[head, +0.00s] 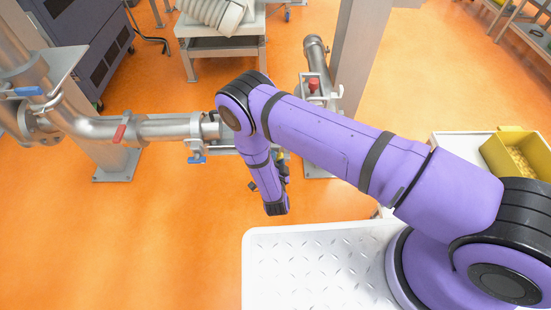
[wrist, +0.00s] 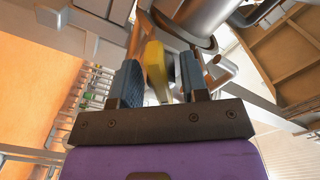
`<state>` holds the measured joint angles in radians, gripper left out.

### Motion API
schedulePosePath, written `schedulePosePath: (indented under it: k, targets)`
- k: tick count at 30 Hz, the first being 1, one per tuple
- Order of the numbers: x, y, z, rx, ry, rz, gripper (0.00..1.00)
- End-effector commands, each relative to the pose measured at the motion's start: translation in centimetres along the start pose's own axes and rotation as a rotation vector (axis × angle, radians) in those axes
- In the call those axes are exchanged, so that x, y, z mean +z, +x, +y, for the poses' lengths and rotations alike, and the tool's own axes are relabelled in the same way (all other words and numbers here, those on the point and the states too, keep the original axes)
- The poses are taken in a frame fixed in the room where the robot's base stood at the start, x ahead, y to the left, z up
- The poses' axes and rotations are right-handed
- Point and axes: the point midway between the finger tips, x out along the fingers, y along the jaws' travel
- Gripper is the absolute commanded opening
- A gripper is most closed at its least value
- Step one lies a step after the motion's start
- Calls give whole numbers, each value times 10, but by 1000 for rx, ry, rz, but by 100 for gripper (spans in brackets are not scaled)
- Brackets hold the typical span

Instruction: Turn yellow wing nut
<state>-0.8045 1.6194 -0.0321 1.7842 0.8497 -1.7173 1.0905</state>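The yellow wing nut (wrist: 155,65) shows in the wrist view, beside a metal pipe fitting. My gripper (wrist: 160,75) has its two blue-grey fingers apart, one on each side of the wing nut. A narrow gap shows on the left of the nut and a wider one on the right, so the fingers do not appear closed on it. How deep the nut sits between them is hard to tell. In the head view my purple arm hides most of the gripper and I cannot make out the wing nut clearly.
A steel pipe (head: 165,128) with a red handle (head: 119,134) and a blue handle (head: 197,159) runs in from the left. A pipe end with a red knob (head: 314,84) stands behind my arm. A yellow bin (head: 515,152) is at right.

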Motion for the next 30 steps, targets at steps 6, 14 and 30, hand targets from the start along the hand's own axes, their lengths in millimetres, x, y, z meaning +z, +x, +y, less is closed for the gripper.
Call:
schedulePosePath:
  k: [6,14,30]
  targets:
    - [-1,1,0,-1,0,3,40]
    - [-1,-20,0,0,-1,2,40]
    - [0,-103,0,-1,-1,1,40]
